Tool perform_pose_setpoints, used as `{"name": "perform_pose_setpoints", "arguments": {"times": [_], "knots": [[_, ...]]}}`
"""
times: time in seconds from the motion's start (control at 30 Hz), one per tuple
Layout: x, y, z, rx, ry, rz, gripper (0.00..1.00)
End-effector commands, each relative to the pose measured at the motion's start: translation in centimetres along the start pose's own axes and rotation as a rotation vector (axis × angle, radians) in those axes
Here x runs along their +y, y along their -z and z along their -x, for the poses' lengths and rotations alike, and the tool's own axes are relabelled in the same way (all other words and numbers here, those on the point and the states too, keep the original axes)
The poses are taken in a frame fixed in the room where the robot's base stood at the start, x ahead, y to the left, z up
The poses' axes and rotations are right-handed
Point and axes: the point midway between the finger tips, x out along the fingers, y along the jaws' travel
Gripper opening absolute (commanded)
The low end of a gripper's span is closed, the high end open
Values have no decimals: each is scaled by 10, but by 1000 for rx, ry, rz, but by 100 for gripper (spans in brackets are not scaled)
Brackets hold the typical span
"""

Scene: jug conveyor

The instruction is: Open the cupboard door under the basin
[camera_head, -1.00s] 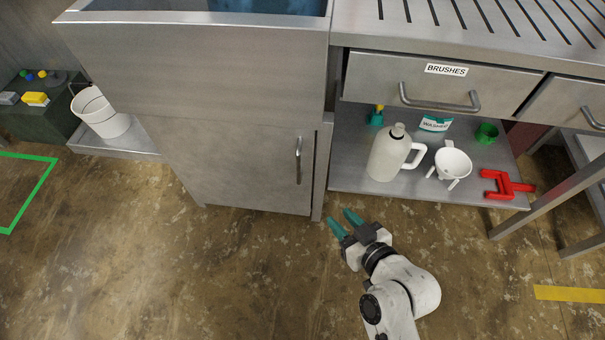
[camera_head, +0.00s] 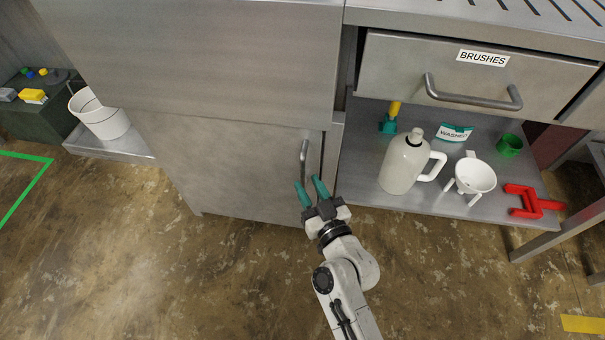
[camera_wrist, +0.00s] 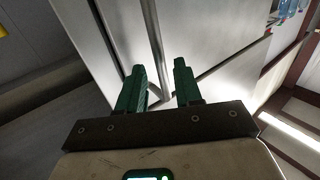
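The cupboard door (camera_head: 235,170) under the basin (camera_head: 190,50) is a flat grey metal panel and looks shut. Its upright bar handle (camera_head: 304,158) is near the door's right edge. My gripper (camera_head: 310,188) is open, with its green fingers pointing at the lower end of the handle. In the wrist view, the handle (camera_wrist: 153,35) runs down between the two spread fingers (camera_wrist: 160,82). I cannot tell whether either finger touches it.
To the right, a shelf (camera_head: 430,200) holds a white jug (camera_head: 403,165), a white funnel (camera_head: 474,176), a green cup (camera_head: 510,144) and a red tool (camera_head: 530,202). Above is the BRUSHES drawer (camera_head: 400,65). A white bucket (camera_head: 100,118) stands left. Floor (camera_head: 180,270) before the door is clear.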

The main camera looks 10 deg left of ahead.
Motion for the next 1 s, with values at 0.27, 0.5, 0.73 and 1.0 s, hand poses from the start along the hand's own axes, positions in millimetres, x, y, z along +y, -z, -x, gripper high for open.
{"name": "perform_pose_setpoints", "arguments": {"times": [0.27,0.5,0.73,1.0], "knots": [[0,-1,-35,0,1,0,34],[0,-1,-42,-1,1,0,34],[0,0,-41,-1,1,0,29],[0,0,-41,-1,1,0,3]]}}
